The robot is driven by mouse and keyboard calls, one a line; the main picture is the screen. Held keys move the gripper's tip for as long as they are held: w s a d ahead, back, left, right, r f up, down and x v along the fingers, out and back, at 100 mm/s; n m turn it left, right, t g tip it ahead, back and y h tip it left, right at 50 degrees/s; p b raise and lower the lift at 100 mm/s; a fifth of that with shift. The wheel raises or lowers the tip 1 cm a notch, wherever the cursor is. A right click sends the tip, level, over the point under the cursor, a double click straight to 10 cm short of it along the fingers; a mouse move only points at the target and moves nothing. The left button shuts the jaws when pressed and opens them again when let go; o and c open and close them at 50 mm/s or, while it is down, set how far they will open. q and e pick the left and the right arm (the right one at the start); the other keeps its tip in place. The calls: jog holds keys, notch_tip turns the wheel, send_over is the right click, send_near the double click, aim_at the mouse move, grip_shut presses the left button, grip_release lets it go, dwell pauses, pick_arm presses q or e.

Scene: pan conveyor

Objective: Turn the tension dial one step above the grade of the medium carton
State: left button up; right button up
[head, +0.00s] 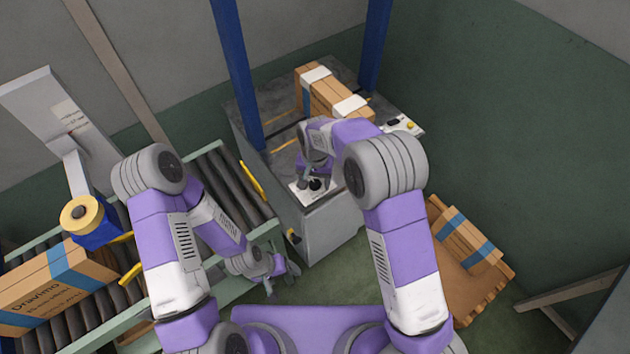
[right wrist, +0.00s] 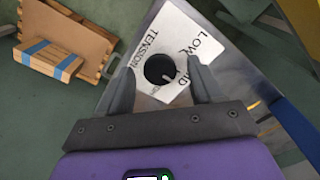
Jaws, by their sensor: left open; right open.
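The black round tension dial (right wrist: 159,69) sits on a white label plate (right wrist: 180,28) marked TENSION and LOW; other lettering is partly hidden by a finger. A small white mark shows at the dial's lower right. My right gripper (right wrist: 160,76) is open, its fingers on either side of the dial; contact cannot be told. In the head view the dial (head: 316,184) is beneath that gripper. My left gripper (head: 271,278) is open and empty beside the conveyor.
The strapped carton stands on the grey machine (head: 335,228) between blue posts (head: 236,70). The roller conveyor (head: 213,180) holds the left carton.

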jog(key=shift+f, duration=0.2)
jog(key=shift+c, duration=0.4)
jog(key=c, duration=1)
jog(key=shift+m, duration=0.3)
jog(key=m+p, duration=0.3)
jog(key=m, duration=0.2)
jog(key=shift+r, duration=0.15)
jog(key=m+p, duration=0.2)
jog(key=m, duration=0.4)
jog(key=shift+m, duration=0.3)
jog(key=o, duration=1.1)
